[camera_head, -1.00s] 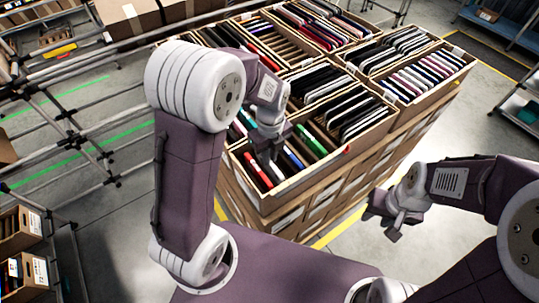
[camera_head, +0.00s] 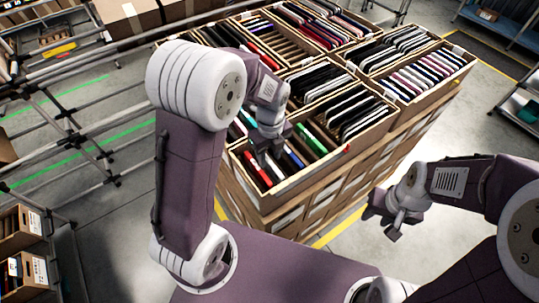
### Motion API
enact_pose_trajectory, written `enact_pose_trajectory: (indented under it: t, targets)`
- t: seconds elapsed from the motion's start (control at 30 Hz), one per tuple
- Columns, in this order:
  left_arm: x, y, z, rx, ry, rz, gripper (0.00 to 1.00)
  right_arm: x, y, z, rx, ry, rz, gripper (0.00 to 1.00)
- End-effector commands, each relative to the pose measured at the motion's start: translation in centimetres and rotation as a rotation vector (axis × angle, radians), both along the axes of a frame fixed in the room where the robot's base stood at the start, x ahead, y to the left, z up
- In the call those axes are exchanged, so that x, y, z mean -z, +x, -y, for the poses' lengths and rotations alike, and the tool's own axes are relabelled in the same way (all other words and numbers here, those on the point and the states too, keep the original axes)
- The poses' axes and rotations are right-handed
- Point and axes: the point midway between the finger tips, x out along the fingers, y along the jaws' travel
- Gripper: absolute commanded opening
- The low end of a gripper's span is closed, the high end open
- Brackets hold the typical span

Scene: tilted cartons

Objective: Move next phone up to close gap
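Phones stand on edge in slotted cartons on a stack. In the near carton (camera_head: 262,207) a red phone (camera_head: 257,169) is nearest the front corner, with a blue phone (camera_head: 294,157) and a green phone (camera_head: 312,139) further along. Dark phones (camera_head: 355,116) fill the carton's back part. My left gripper (camera_head: 268,158) points down into the near carton, between the red and blue phones. Its fingers are small and partly hidden, so I cannot tell whether they hold anything. My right gripper (camera_head: 385,222) hangs empty to the right of the stack, its fingers apart.
More cartons of phones, such as the right carton (camera_head: 462,68), adjoin the near one. A metal pipe rack (camera_head: 75,120) stands at the left. A blue shelf (camera_head: 505,28) is at the far right. Open floor lies right of the stack.

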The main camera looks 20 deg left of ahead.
Motion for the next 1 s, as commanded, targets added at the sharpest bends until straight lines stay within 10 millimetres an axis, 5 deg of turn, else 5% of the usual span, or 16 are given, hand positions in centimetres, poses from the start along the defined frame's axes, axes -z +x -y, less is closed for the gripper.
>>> enact_pose_trajectory:
  t: [0.27, 0.7, 1.0]
  targets:
    - [-0.1, 0.0, 0.0, 0.0, 0.0, 0.0, 0.39, 0.1, 0.0, 0.0, 0.0, 0.0, 0.0, 0.36]
    - [-8.1, 0.0, 0.2, 0.0, -0.001, 0.003, 0.39, 1.0, 0.0, 0.0, 0.0, 0.0, 0.0, 0.36]
    - [-9.1, -0.1, 0.2, 0.0, 0.0, 0.0, 0.39, 1.0, 0.0, 0.0, 0.0, 0.0, 0.0, 0.36]
